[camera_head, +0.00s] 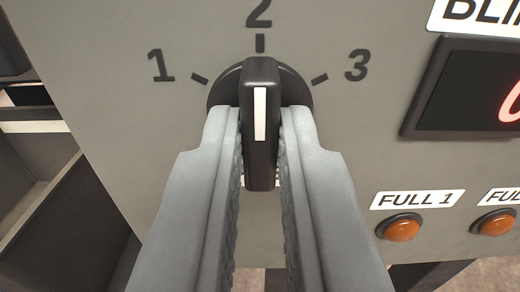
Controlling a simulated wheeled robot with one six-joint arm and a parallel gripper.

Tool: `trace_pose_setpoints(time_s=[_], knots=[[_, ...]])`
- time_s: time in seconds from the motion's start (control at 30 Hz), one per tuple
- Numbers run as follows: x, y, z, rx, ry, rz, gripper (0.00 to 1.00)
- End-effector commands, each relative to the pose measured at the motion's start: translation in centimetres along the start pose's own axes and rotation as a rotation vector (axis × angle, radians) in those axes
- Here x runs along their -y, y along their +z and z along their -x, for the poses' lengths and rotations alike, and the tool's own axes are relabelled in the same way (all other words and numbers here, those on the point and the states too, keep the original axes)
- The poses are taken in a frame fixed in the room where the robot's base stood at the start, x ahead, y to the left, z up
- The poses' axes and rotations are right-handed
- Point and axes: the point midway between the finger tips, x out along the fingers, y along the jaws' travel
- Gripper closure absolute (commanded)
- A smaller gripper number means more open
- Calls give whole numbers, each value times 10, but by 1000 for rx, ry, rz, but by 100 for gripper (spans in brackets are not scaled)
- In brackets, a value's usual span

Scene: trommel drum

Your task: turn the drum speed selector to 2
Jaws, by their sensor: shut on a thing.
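The drum speed selector (261,80) is a black knob with a white pointer line on a round dark base, on a grey panel (120,120). Marks 1, 2 and 3 stand around it, with 2 straight above. The white line is upright and lines up with the tick under the 2 (259,14). My gripper (261,145) is shut on the knob's bar, one grey finger on each side. The fingers hide the lower part of the knob's base.
At the right are a dark display (465,90) with a red figure partly cut off and two orange lamps, one labelled FULL 1 (402,228). Dark open compartments (50,200) lie at the left beside the panel edge.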

Motion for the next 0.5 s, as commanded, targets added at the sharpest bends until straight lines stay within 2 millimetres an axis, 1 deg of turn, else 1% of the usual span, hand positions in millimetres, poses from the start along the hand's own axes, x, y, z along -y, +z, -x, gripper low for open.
trace_pose_setpoints(time_s=[0.33,0.37,0.4,0.47,0.5], knots=[[0,1,0,3,0,-2,100],[0,1,0,3,0,-2,85],[0,1,0,2,0,-2,77],[0,1,0,2,0,-2,67],[0,1,0,2,0,-2,67]])
